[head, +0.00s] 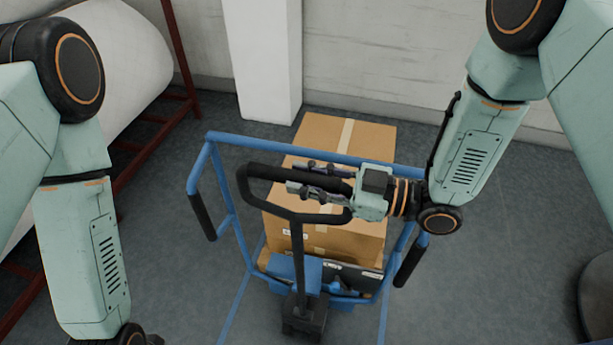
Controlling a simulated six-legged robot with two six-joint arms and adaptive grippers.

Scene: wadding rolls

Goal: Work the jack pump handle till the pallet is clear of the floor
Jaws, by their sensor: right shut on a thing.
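The black jack pump handle (297,235) stands upright in the middle of the head view, with a loop grip at its top. My right gripper (305,180) comes in from the right and is shut on the loop grip. The blue jack base (295,270) is below the handle. Cardboard boxes (345,140) are stacked behind the handle, inside a blue tube frame (225,205). The pallet under the boxes is mostly hidden, so its gap to the floor cannot be told. My left arm is at the left; its gripper is out of the picture.
A large white roll (110,60) lies on a dark red rack (182,60) at the left. A white pillar (263,60) stands against the back wall. A dark rounded object (597,300) is at the right edge. Grey floor (490,260) is clear to the right.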

